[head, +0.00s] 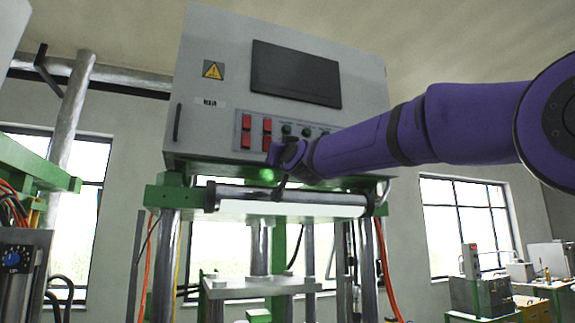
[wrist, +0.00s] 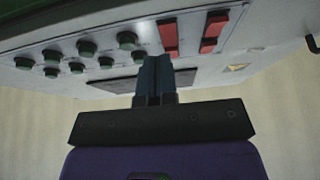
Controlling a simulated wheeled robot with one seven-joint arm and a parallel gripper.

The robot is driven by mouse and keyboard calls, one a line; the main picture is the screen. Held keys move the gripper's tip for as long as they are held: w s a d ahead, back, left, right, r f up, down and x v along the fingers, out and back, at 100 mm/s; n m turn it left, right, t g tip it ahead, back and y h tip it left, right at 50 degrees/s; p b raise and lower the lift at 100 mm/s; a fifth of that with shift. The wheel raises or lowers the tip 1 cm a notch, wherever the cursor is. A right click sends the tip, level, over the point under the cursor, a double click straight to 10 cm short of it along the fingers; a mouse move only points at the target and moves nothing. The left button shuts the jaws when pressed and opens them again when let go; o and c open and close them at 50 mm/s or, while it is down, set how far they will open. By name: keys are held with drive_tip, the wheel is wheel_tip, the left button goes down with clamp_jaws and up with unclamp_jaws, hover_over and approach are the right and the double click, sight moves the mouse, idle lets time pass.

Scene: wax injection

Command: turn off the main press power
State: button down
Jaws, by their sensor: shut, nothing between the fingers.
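The press control box (head: 215,75) is a grey cabinet with a dark screen. Its panel carries two red rocker switches, a left one (head: 246,131) and a right one (head: 267,132), also seen in the wrist view (wrist: 213,31) (wrist: 168,37). Which one is the main power cannot be read. My gripper (head: 273,154) is shut and empty, just below the right red switch in the head view. In the wrist view its fingertips (wrist: 154,58) are close to the near end of that switch; I cannot tell whether they touch it.
Several green buttons (head: 306,131) sit beside the red switches, close to the fingers; they also show in the wrist view (wrist: 127,40). A yellow warning sign (head: 213,70) is on the box. A horizontal metal cylinder (head: 290,199) runs below the box, under my arm.

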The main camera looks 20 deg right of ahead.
drive_tip(key=s+f, duration=0.5)
drive_tip(key=shift+s, duration=0.2)
idle(0.5)
drive_tip(key=s+d+f+g, duration=0.1)
drive_tip(key=s+f+g, duration=0.5)
drive_tip(key=s+f, duration=0.4)
drive_tip(key=s+d+f+g, duration=0.2)
drive_tip(key=s+f+g, duration=0.4)
drive_tip(key=f, duration=1.1)
drive_tip(key=s+d+f+g, duration=0.2)
drive_tip(key=s+f+g, duration=0.3)
drive_tip(key=s+f, duration=0.8)
drive_tip(key=shift+s+d+f+g, duration=0.3)
drive_tip(key=shift+s+g, duration=0.1)
drive_tip(key=shift+s, duration=0.6)
drive_tip(key=shift+a, duration=0.1)
